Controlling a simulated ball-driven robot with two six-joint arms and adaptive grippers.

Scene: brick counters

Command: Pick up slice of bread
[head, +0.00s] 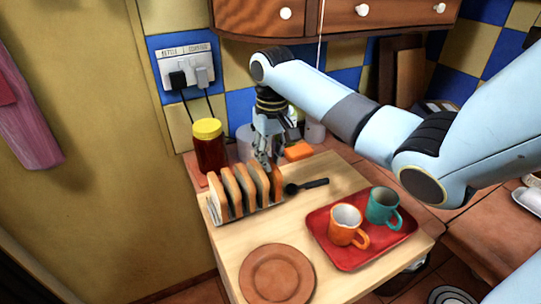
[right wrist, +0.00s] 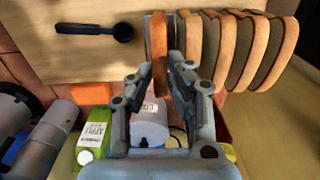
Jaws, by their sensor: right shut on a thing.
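Several slices of bread stand upright in a metal toast rack (head: 246,216) on the wooden counter. My right gripper (head: 267,158) reaches down from above and behind to the slice of bread at the rack's right end (head: 277,184). In the right wrist view this slice of bread (right wrist: 159,50) is the leftmost one, and the fingers of my right gripper (right wrist: 163,76) are shut on it. The slice is upright in line with the others and looks still at the rack; whether it is lifted at all I cannot tell. My left gripper is out of view.
A black spoon-like utensil (head: 307,185) lies right of the rack. A red tray (head: 359,256) holds an orange mug (head: 346,226) and a teal mug (head: 383,207). A brown plate (head: 277,274) lies in front. A yellow-lidded jar (head: 209,147) stands behind the rack.

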